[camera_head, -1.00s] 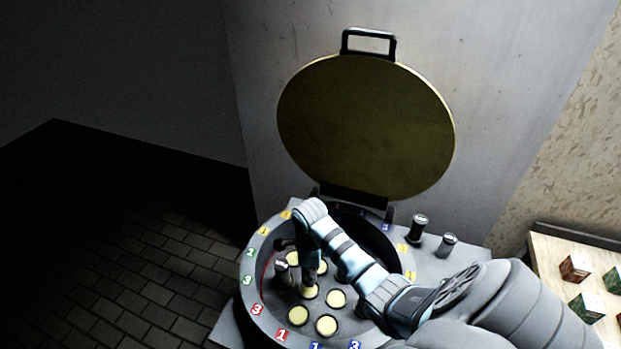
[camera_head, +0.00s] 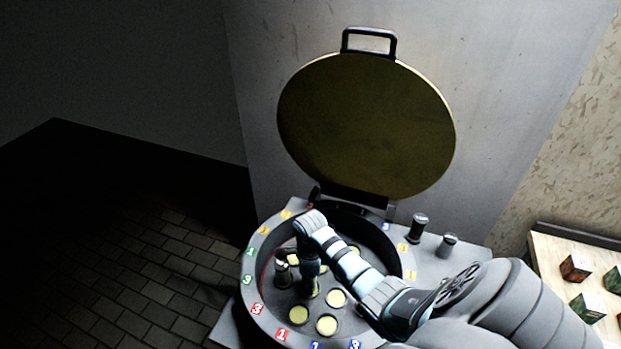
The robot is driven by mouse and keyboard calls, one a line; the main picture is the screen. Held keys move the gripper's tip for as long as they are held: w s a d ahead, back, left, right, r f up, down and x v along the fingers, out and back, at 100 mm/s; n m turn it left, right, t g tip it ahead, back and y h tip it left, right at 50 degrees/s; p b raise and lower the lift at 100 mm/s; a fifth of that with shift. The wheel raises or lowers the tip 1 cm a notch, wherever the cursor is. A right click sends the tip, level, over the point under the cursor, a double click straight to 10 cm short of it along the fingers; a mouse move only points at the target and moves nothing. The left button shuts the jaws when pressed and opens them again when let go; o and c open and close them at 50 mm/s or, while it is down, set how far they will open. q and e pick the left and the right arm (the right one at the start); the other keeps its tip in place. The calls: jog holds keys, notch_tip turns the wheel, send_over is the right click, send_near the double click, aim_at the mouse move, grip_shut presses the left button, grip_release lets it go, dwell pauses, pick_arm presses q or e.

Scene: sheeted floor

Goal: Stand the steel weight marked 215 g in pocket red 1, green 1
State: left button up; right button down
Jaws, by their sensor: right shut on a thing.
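My right gripper (camera_head: 310,288) points down inside the round chamber (camera_head: 250,296), low over the pocket plate. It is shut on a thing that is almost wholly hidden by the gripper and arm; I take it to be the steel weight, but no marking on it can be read. Another weight (camera_head: 283,274) stands upright in the chamber just left of the gripper. Open pockets with pale yellow bottoms show in front, such as one pocket (camera_head: 299,316) and another pocket (camera_head: 327,325). Coloured number tags sit around the rim, including a red 1 (camera_head: 281,335) and a green 1 (camera_head: 250,252). My left gripper is not in view.
The round lid (camera_head: 366,125) stands open behind the chamber. A dark-topped weight (camera_head: 417,227) and a smaller weight (camera_head: 447,245) stand on the deck to the right. A pale table (camera_head: 548,252) at far right holds several patterned cubes, including a red one (camera_head: 575,267).

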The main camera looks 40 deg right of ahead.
jog(key=shift+f+b, duration=0.4)
jog(key=shift+f, duration=0.25)
dwell(0.6)
jog(key=c, duration=1)
grip_release()
jog(key=shift+c, duration=0.2)
notch_tip(320, 180, up, 12)
jog(key=shift+r, duration=0.1)
